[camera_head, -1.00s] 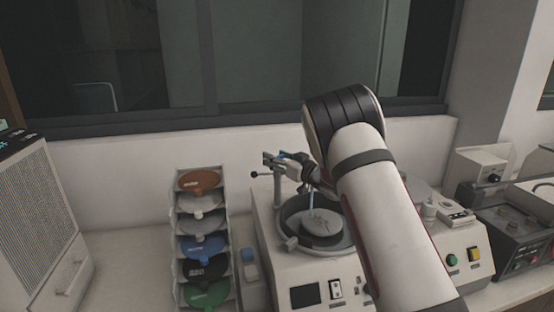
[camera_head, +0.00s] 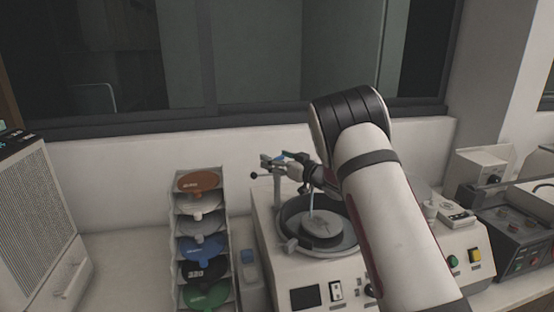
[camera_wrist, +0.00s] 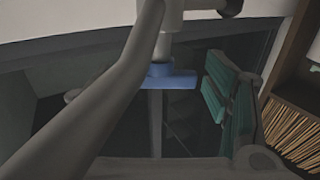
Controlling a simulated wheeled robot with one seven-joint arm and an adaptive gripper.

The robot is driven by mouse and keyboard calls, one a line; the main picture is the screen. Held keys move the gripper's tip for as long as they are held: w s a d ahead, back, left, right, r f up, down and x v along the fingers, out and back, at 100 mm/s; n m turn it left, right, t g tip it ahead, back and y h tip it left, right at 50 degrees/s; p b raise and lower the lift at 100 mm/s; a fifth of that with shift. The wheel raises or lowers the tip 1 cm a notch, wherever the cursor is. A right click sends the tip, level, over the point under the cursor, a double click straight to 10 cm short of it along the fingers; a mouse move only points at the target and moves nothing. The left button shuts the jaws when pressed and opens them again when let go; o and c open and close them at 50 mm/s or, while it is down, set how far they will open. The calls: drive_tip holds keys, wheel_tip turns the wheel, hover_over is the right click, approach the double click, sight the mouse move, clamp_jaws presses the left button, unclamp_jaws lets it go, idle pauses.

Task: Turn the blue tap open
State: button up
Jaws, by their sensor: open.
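The blue tap (camera_head: 279,157) is a small patch above the grinder bowl in the head view, partly hidden by my gripper. The wrist view shows its blue collar and flat handle (camera_wrist: 172,82) below a pale fitting. My gripper (camera_head: 288,165) is at the tap in the head view. In the wrist view, its green-padded right finger stands just right of the blue handle, with a gap between them. The other finger is mostly hidden by a grey bar (camera_wrist: 125,85) crossing diagonally in front. No grip on the handle shows.
Below the tap is a round bowl (camera_head: 290,222) with a grey disc (camera_head: 322,228) on a white machine (camera_head: 275,265). A rack of coloured discs (camera_head: 231,225) stands to its left. Another panel with green and yellow buttons (camera_head: 474,255) is at right. A wall and window lie behind.

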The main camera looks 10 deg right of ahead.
drive_tip(key=shift+s+d, duration=0.1)
drive_tip(key=v, duration=1.1)
drive_tip(key=shift+s+d, duration=0.2)
drive_tip(key=shift+s, duration=0.15)
